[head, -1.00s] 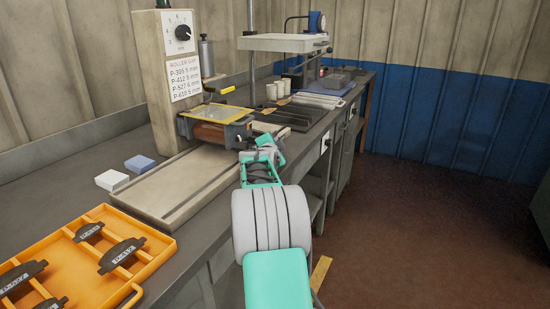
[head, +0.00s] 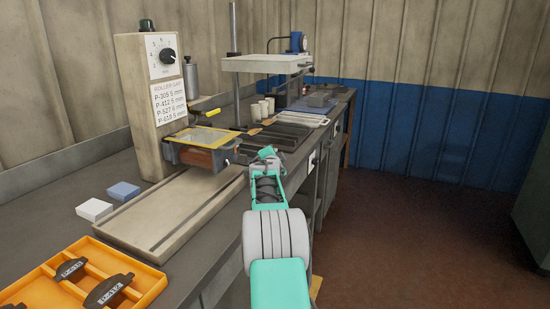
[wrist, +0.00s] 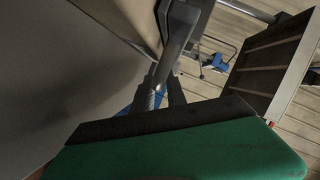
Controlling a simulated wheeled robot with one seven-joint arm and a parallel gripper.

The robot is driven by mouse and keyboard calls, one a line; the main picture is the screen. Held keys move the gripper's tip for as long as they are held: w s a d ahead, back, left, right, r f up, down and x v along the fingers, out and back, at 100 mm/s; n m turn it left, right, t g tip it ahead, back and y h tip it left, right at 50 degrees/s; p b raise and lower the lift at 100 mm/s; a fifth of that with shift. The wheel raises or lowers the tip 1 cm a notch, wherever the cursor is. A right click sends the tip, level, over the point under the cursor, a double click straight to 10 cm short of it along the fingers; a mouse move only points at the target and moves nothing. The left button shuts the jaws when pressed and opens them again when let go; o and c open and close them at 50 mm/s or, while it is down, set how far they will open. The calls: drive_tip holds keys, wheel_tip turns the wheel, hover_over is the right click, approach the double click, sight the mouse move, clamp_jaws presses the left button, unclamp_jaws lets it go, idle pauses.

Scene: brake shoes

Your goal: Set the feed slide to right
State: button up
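The feed slide seems to be the carriage (head: 205,157) with a yellow-framed top and brown side, at the far end of a long pale bed (head: 165,212); I cannot make out its set position. A pale panel with a dial (head: 168,56) and a roller gap list stands behind it. My gripper (head: 267,154) is just right of the carriage, above the bench's front edge; its fingertips are too small to read.
An orange tray (head: 150,276) with dark brake shoes lies front left. A white block (head: 94,209) and a blue block (head: 123,190) sit beside the bed. A press stand (head: 268,63), dark trays and cups stand beyond. The floor (head: 420,220) to the right is clear.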

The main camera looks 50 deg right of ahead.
drive_tip(key=shift+o, duration=1.4)
drive_tip(key=shift+w+a, duration=0.2)
drive_tip(key=shift+a, duration=0.05)
drive_tip(key=v, duration=0.8)
drive_tip(key=shift+d, duration=0.1)
